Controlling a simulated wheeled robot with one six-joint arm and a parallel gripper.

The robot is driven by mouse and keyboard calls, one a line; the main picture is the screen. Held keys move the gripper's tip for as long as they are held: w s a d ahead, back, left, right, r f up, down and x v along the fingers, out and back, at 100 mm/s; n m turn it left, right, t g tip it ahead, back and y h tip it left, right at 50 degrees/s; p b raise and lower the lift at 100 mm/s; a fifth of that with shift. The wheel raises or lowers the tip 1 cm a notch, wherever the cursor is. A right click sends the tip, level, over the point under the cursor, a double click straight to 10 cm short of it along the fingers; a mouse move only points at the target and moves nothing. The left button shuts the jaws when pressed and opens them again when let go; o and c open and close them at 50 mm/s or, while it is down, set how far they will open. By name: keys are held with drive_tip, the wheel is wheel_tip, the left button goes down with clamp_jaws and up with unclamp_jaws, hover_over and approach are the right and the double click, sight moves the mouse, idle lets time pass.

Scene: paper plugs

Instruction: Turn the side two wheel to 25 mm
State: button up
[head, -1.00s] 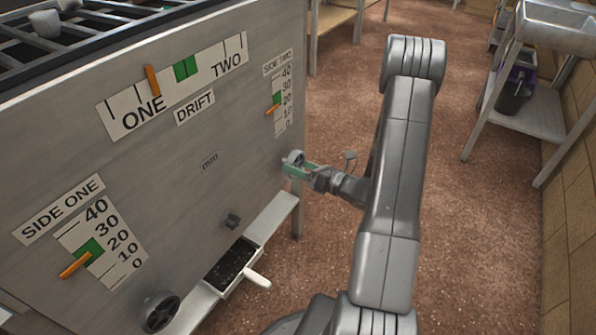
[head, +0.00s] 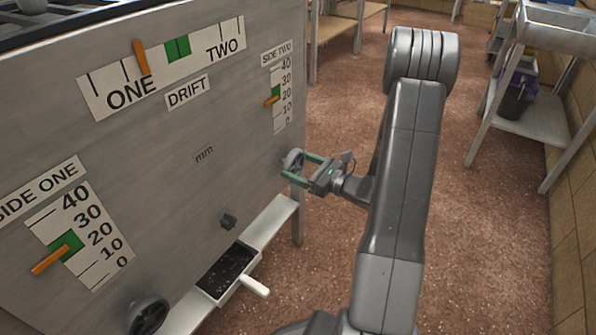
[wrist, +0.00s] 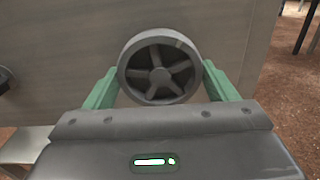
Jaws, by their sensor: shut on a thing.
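The side two wheel (head: 293,160) is a grey spoked handwheel low on the right of the metal panel. It also shows in the wrist view (wrist: 159,67). My gripper (head: 302,167) has its green fingers on either side of the wheel's rim and is shut on it. The fingers show left and right of the rim in the wrist view (wrist: 160,88). The side two scale (head: 281,115) runs from 0 to 40. Its orange pointer (head: 271,101) sits near 20, at the lower edge of the green band (head: 276,91).
The drift scale (head: 113,86) has its orange pointer (head: 141,57) left of its green band. The side one scale (head: 92,232) and a second handwheel (head: 148,314) are at the lower left. A tray with a white handle (head: 254,286) sticks out below. Open floor lies right of my arm.

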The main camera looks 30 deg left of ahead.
sight(298, 166)
drive_tip(key=shift+f+n+b, duration=0.1)
drive_tip(key=shift+n+b, duration=2.3)
drive_tip(key=shift+b, duration=0.3)
drive_tip(key=o, duration=1)
drive_tip(key=shift+d, duration=0.2)
drive_tip(key=shift+s+d, duration=0.15)
drive_tip(key=shift+d, duration=1.7)
